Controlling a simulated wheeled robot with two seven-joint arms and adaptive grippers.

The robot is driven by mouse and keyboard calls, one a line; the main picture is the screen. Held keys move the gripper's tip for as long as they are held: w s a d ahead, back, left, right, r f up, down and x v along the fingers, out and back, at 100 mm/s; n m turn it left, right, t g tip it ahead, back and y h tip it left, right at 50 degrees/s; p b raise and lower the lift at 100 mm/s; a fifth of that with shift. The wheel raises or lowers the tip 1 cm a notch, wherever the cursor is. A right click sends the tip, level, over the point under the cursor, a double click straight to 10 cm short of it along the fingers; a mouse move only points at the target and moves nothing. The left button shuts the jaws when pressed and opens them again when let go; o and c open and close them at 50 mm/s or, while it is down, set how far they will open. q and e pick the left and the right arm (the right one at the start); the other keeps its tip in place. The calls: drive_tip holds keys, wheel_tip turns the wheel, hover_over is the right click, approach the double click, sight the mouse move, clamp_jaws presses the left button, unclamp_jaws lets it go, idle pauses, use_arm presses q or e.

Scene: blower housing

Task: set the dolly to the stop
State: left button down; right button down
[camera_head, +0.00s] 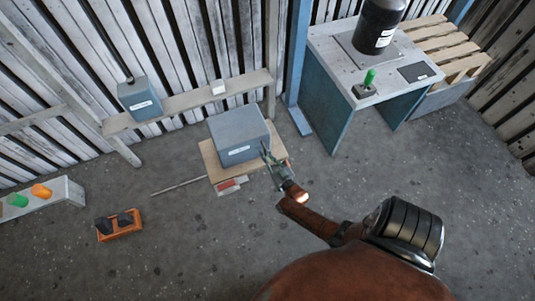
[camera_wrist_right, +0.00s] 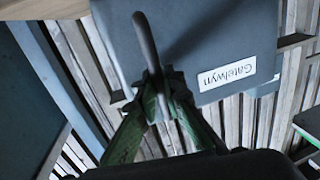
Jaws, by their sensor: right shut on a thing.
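The dolly (camera_head: 208,160) is a flat wooden board on the floor, with a grey box (camera_head: 233,135) on top; its wheels are hidden. The box shows large in the right wrist view (camera_wrist_right: 220,40), with a white label. A red and white block (camera_head: 230,186), perhaps the stop, lies at the dolly's front edge; whether they touch I cannot tell. My right gripper (camera_head: 266,155) is at the box's right side. In the right wrist view its fingers (camera_wrist_right: 158,98) are shut on a slim grey handle (camera_wrist_right: 147,42). My left gripper is out of view.
A thin rod (camera_head: 178,187) lies left of the block. An orange crate (camera_head: 120,232) and a pale bench (camera_head: 62,196) stand at left. A wall shelf (camera_head: 180,105) runs behind the dolly. A blue-grey table (camera_head: 328,50) stands back right. The front floor is largely clear.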

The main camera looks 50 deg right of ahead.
drive_tip(key=shift+s+d, duration=0.15)
drive_tip(key=shift+d, duration=0.05)
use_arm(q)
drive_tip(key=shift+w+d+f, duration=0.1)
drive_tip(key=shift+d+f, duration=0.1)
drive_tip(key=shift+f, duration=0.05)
use_arm(e)
drive_tip(key=shift+d, duration=0.1)
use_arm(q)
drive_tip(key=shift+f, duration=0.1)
use_arm(e)
drive_tip(key=shift+s+d, duration=0.1)
drive_tip(key=c, duration=2.1)
unclamp_jaws()
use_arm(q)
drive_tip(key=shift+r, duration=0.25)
use_arm(e)
drive_tip(key=shift+o, duration=0.4)
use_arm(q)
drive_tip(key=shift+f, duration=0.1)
use_arm(e)
drive_tip(key=v, duration=1.2)
